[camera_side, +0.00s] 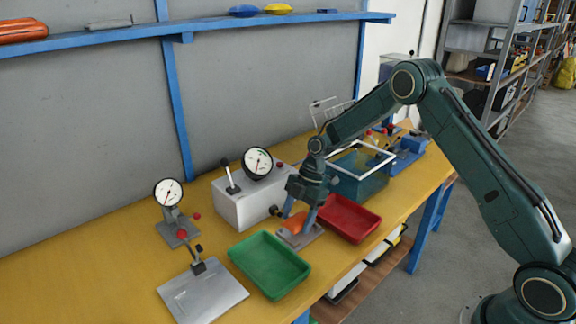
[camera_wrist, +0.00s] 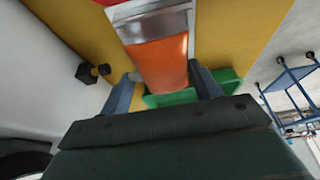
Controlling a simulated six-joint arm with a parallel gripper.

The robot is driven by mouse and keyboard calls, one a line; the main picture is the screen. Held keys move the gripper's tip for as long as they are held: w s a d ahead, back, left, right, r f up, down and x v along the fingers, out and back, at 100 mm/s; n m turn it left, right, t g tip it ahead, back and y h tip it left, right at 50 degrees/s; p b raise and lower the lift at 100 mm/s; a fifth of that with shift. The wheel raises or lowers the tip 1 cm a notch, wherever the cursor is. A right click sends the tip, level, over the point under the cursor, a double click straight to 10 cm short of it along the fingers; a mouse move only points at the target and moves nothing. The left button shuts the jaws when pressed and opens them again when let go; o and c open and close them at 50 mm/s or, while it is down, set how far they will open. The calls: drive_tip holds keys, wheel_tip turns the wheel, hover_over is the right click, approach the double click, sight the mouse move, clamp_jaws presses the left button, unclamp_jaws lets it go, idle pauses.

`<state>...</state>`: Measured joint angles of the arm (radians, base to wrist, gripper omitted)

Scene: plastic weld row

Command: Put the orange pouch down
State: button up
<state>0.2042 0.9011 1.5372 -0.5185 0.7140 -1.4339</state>
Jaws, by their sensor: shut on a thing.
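The orange pouch (camera_side: 294,224) is between the two blue fingers of my gripper (camera_side: 298,216), which is shut on it and points down. In the wrist view the pouch (camera_wrist: 162,64) fills the space between the fingers of my gripper (camera_wrist: 163,82). The pouch is at a small grey metal plate (camera_side: 305,239), which also shows beyond the pouch in the wrist view (camera_wrist: 152,27). I cannot tell whether the pouch rests on the plate or hangs just above it. The fingers partly hide the pouch in the side view.
A green tray (camera_side: 270,268) lies left of the plate and a red tray (camera_side: 350,219) lies right. A white box with a gauge (camera_side: 249,197) stands close behind. A teal bin (camera_side: 360,180) stands farther right. The yellow bench (camera_side: 90,280) is clear at the left.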

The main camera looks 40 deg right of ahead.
drive_tip(key=shift+f, duration=1)
drive_tip(key=shift+f, duration=0.1)
drive_tip(key=o, duration=1)
drive_tip(key=v, duration=1.2)
